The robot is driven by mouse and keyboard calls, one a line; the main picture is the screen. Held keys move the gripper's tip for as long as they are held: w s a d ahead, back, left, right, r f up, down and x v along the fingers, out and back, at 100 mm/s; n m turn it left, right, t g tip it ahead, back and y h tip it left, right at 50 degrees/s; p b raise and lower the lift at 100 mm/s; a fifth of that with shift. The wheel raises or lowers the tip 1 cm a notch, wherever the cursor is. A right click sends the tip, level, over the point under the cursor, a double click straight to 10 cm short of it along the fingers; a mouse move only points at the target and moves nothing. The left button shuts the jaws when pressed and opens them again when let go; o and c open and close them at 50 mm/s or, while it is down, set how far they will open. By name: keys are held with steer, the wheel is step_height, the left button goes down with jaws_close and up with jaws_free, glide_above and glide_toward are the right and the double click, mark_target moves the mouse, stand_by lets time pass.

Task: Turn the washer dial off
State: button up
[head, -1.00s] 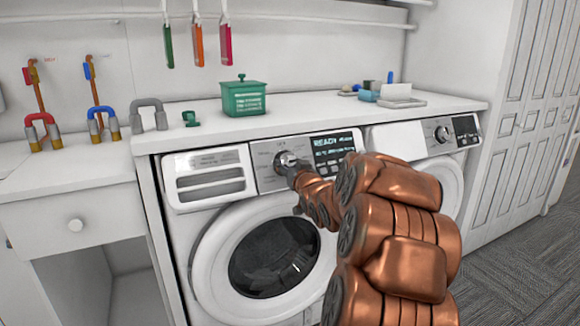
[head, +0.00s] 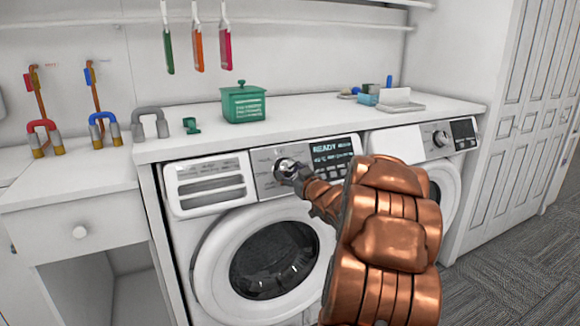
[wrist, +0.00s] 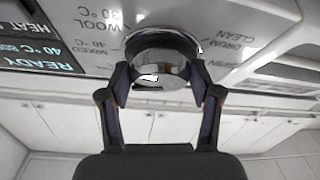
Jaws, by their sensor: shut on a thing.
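The washer (head: 200,240) stands under the counter with its round door shut. Its silver dial (head: 284,168) sits on the panel left of a lit display (head: 333,152) that reads READY. My gripper (head: 296,176) is at the dial and partly covers it in the head view. In the wrist view the dial (wrist: 160,68) lies between the two fingers of my gripper (wrist: 162,84), which are shut on it. Labels such as WOOL and DRUM CLEAN surround the dial there. I cannot tell which label the dial points to.
A second machine (head: 410,145) with its own knob stands to the right. Carpeted floor (head: 500,262) is clear at the right.

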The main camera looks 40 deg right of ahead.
steer(key=n+y+p, duration=0.1)
steer(key=n+y, duration=0.1)
steer(key=n, duration=0.1)
steer(key=n+p, duration=0.1)
steer(key=n, duration=0.1)
steer(key=shift+s+d+r+y+p, duration=0.1)
steer(key=shift+d+r+y+p, duration=0.1)
steer(key=shift+d+y+p, duration=0.15)
steer(key=n+y+p, duration=0.2)
steer(key=n, duration=0.2)
steer(key=shift+r+n+g, duration=0.1)
steer(key=shift+n+g, duration=0.2)
steer(key=n+g+y+p, duration=0.1)
steer(key=n, duration=0.2)
steer(key=n+g+y+p, duration=0.1)
steer(key=n, duration=0.1)
steer(key=shift+d+r+n, duration=0.1)
steer(key=shift+r+n, duration=0.05)
steer(key=shift+n, duration=0.25)
steer(key=shift+n+y, duration=0.25)
steer(key=shift+n, duration=0.15)
steer(key=shift+g+p, duration=0.3)
steer(key=o, duration=1.1)
